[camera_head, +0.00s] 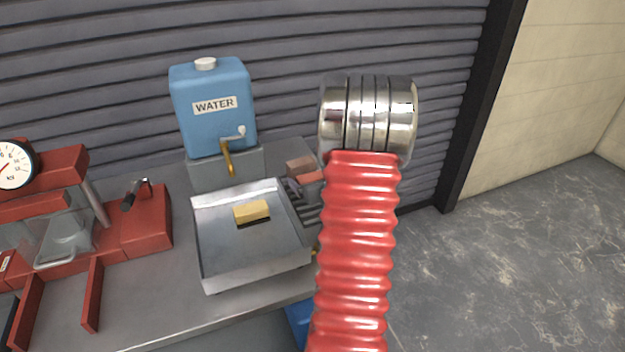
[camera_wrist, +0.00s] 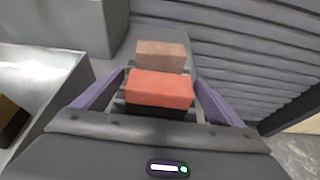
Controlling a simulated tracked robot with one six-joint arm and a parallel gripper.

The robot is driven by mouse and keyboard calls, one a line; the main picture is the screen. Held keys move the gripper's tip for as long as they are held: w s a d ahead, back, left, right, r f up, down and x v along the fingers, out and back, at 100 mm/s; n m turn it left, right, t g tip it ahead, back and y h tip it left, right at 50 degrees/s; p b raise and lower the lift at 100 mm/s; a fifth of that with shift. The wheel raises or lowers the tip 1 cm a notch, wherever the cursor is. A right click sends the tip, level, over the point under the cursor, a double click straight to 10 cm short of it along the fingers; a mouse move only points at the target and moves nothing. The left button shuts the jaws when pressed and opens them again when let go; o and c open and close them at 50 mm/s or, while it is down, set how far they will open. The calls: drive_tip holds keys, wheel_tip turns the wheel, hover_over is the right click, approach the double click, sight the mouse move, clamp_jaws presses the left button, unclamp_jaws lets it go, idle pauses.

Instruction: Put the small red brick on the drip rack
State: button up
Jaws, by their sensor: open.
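The small red brick (camera_wrist: 159,88) lies on the slats of the drip rack (camera_wrist: 118,104) in the wrist view. In the head view the brick (camera_head: 313,177) and the rack (camera_head: 309,214) are partly hidden behind my arm. My gripper (camera_wrist: 157,84) is open, with one purple finger on each side of the red brick. I cannot tell whether either finger touches it. In the head view my gripper is mostly hidden by the arm.
A paler, pinkish brick (camera_wrist: 160,54) sits just behind the red one. A metal tray (camera_head: 222,265) with a yellow sponge (camera_head: 251,211) stands left of the rack. A blue water tank (camera_head: 212,125) stands behind; a red press (camera_head: 146,220) is at left.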

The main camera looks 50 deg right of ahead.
drive_tip(key=shift+s+r, duration=0.1)
drive_tip(key=shift+r, duration=0.1)
drive_tip(key=v, duration=1.1)
drive_tip(key=shift+s+a, duration=0.2)
drive_tip(key=shift+s, duration=0.15)
idle(0.4)
